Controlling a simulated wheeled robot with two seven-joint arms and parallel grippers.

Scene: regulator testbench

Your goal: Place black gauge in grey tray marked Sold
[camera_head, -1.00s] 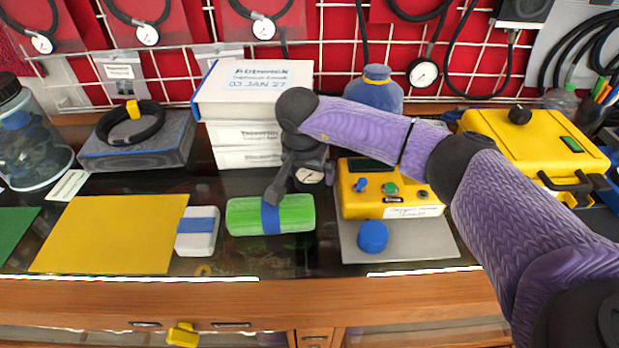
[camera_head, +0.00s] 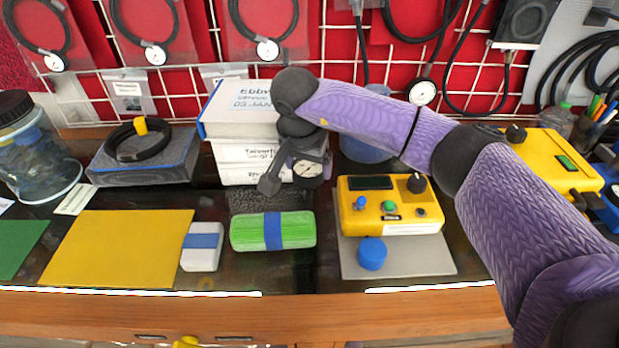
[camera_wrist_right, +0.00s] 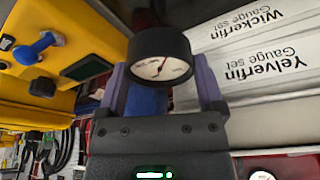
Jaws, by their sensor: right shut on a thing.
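The black gauge (camera_head: 308,170) has a round white dial and is held in my right gripper (camera_head: 300,165), above the bench in front of the stacked white boxes. In the right wrist view the gauge (camera_wrist_right: 160,58) sits between the two fingers of the gripper (camera_wrist_right: 162,85), dial facing the camera. A flat grey plate or tray (camera_head: 410,262) lies at right centre under the yellow tester. A grey box (camera_head: 150,170) with a black cable coil on it stands at the left. I can read no Sold mark on either. My left gripper is not in view.
The yellow tester (camera_head: 390,207) and a blue cap (camera_head: 372,254) are on the grey plate. A green block (camera_head: 272,231) and a white block (camera_head: 202,247) lie near the front edge. White gauge boxes (camera_head: 245,150) stand behind. A yellow mat (camera_head: 115,245) is at the left.

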